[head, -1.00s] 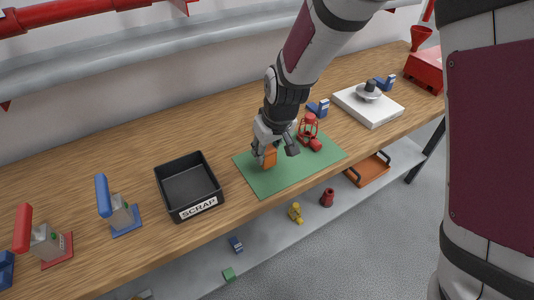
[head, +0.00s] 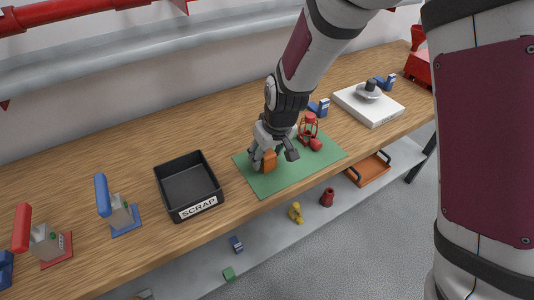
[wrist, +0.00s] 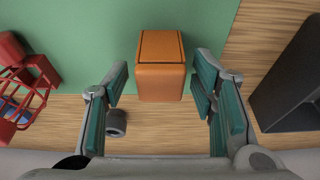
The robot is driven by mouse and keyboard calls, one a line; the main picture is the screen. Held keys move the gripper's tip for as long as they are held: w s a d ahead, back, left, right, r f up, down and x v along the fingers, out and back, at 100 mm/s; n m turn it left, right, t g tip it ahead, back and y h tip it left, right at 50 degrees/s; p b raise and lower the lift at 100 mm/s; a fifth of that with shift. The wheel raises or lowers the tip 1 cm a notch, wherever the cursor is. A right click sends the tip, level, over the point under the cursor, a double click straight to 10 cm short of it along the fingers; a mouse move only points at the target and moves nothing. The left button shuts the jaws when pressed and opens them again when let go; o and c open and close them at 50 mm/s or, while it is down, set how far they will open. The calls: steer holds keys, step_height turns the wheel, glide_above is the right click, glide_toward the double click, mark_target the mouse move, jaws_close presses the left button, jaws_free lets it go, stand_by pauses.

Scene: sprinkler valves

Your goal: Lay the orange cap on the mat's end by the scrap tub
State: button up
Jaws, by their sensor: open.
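The orange cap (head: 270,160) is a block-like piece on the green mat (head: 278,184), at the end by the scrap tub (head: 190,187). In the wrist view the cap (wrist: 161,66) lies ahead of my gripper, between the fingertip lines. My gripper (head: 274,152) is open over the mat. In the wrist view my gripper's fingers (wrist: 160,84) stand apart, with a gap on each side of the cap. The tub is black, open and looks empty; its dark side (wrist: 292,88) shows at the right of the wrist view.
A red caged fitting (head: 309,130) stands on the mat's other end; it also shows in the wrist view (wrist: 26,88). A white block (head: 368,106) with a grey fitting stands farther right. Blue-handled (head: 120,213) and red-handled (head: 45,242) valves stand left of the tub.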

steer(key=p+v, duration=0.1)
steer(key=v, duration=1.1)
steer(key=shift+r, duration=0.1)
steer(key=s+d+r+m, duration=0.2)
steer(key=s+d+r, duration=0.3)
steer(key=d+r, duration=0.25)
steer(key=s+d+r+m+h, duration=0.1)
steer(key=s+d+r+m, duration=0.1)
steer(key=s+d, duration=0.4)
steer(key=s+d+r+m+h, duration=0.1)
steer(key=s+d, duration=0.5)
steer(key=s, duration=0.9)
steer(key=shift+d+r+m, duration=0.3)
steer(key=shift+r+m, duration=0.05)
steer(key=shift+m, duration=0.55)
steer(key=shift+s+r, duration=0.1)
